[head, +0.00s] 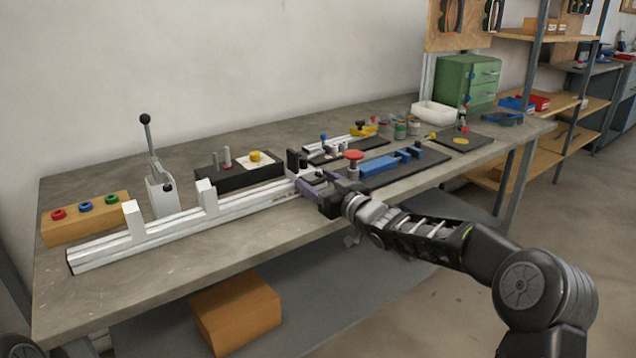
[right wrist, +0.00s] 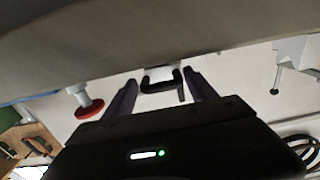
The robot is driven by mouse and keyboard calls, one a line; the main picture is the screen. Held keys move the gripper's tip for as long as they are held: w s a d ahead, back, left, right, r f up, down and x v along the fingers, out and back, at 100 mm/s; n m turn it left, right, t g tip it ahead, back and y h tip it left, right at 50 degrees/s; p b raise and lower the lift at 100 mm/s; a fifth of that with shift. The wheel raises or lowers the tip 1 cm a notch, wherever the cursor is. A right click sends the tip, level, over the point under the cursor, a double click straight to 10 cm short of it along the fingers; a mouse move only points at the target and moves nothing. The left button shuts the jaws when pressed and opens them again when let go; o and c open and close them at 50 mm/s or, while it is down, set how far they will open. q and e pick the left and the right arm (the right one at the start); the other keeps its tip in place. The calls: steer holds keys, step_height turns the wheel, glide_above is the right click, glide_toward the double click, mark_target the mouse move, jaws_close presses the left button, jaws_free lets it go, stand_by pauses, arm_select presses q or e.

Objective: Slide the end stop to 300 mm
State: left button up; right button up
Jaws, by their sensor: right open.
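A pale metal rail (head: 150,240) lies along the bench's front, with two white upright blocks (head: 133,221) on its left and middle parts. A dark upright piece (head: 292,162), which looks like the end stop, stands near the rail's right end. My right gripper (head: 314,183) is beside that end, its purple fingers pointing at it. In the right wrist view, the open fingers (right wrist: 160,88) stand on either side of a black bent piece (right wrist: 178,82) on a pale part. I cannot tell whether they touch it. The scale marks are too small to read. My left gripper is not in view.
A black block with pins (head: 238,177) and a white toggle clamp (head: 160,190) stand behind the rail. A red-knobbed post (head: 353,163) and a blue fixture (head: 385,163) are close to the right of my gripper. The bench's front-left strip is clear.

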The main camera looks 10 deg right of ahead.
steer(key=shift+d, duration=0.1)
jaws_close()
stand_by(0.4)
steer(key=shift+r+p, duration=0.15)
steer(key=shift+p, duration=0.3)
steer(key=shift+d, duration=0.1)
jaws_free()
